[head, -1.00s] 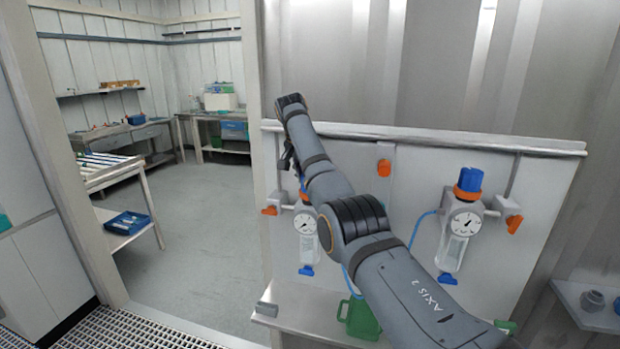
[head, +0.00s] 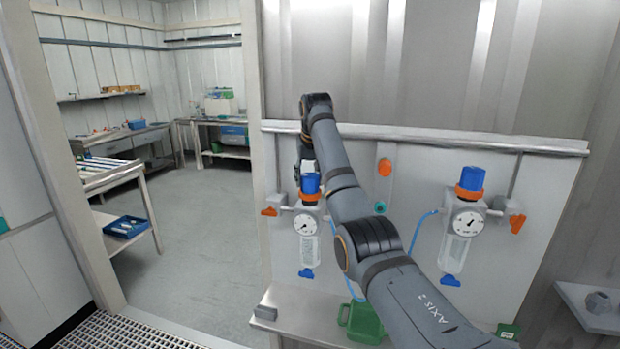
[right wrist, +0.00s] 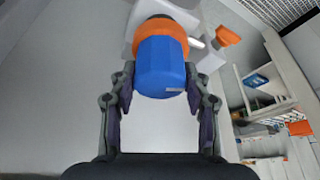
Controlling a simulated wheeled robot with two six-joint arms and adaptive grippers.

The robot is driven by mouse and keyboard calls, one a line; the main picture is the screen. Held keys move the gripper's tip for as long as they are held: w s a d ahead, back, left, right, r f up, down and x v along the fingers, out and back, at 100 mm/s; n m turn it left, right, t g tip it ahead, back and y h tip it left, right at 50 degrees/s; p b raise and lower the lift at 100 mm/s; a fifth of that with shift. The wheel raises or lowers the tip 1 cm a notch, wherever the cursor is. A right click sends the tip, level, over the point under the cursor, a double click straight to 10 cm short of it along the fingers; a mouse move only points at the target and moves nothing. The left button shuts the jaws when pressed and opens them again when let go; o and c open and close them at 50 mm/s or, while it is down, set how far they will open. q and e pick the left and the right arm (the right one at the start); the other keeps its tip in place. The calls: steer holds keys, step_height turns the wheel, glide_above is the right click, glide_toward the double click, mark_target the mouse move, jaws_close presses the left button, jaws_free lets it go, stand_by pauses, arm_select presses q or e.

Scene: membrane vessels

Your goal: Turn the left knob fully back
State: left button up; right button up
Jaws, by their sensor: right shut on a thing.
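The left knob, blue with an orange collar, tops the left vessel (head: 309,252) on the wall panel. The knob (head: 310,184) also shows large in the right wrist view (right wrist: 160,68). My right gripper (right wrist: 159,82) is shut on the blue knob, one finger on each side. In the head view my right gripper (head: 308,170) comes down on the knob from above, partly behind my arm. The left vessel has a round gauge (head: 305,225) and stands upright. My left gripper is not in view.
A similar right vessel with a blue knob (head: 471,179) stands to the right on the panel (head: 410,170). An orange button (head: 385,168) and a teal one (head: 380,208) sit between them. A green can (head: 363,322) stands on the shelf below.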

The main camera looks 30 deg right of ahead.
steer(key=n+y+p, duration=0.1)
steer(key=n, duration=0.1)
steer(key=shift+r+n+p, duration=0.2)
steer(key=shift+n+p, duration=0.2)
steer(key=n+y+p, duration=0.1)
steer(key=n+p, duration=0.3)
steer(key=p, duration=0.2)
steer(key=n+y+p, duration=0.2)
steer(key=n+p, duration=0.2)
steer(key=p, duration=0.2)
steer(key=shift+r+n+g, duration=0.15)
steer(key=shift+n+g, duration=0.15)
steer(key=shift+n, duration=0.1)
steer(key=shift+f+n+y+p, duration=0.35)
steer(key=shift+n+p, duration=0.35)
steer(key=shift+p, duration=0.5)
steer(key=o, duration=1.2)
steer(key=shift+c, duration=0.2)
steer(key=shift+r, duration=0.1)
